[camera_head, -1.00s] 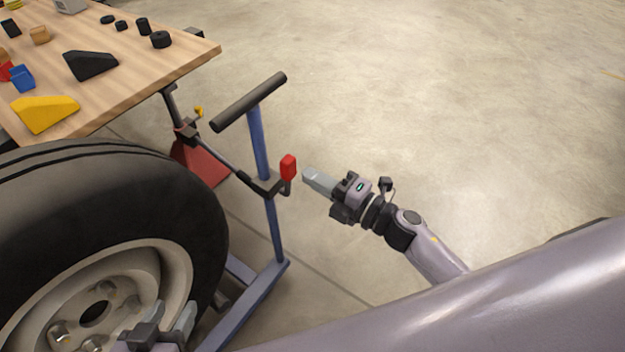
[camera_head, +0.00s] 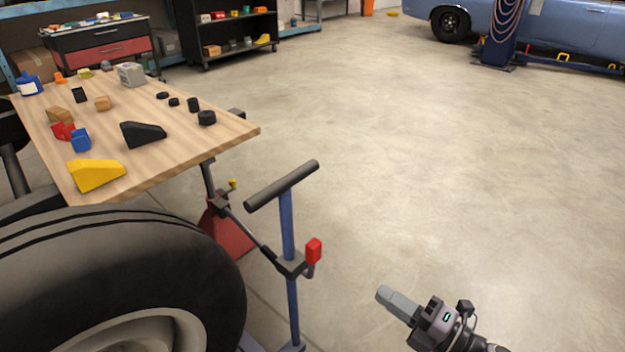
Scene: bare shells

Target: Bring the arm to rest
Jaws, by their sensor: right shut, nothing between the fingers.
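My right gripper (camera_head: 384,295) is at the lower right, its fingers together and empty, pointing up and left over bare floor. It is apart from the blue stand (camera_head: 288,225) with the black crossbar, which stands to its left. A red-tipped hook or handle (camera_head: 314,250) sits on the stand's side arm, between the stand and my gripper in the picture. My left gripper is out of view.
A large tyre (camera_head: 200,270) fills the lower left. Behind it a wooden table (camera_head: 180,150) holds a yellow wedge (camera_head: 97,175), a black wedge (camera_head: 142,134) and several small parts. A black shelf (camera_head: 232,30) and a blue car (camera_head: 560,30) are far back. The middle floor is clear.

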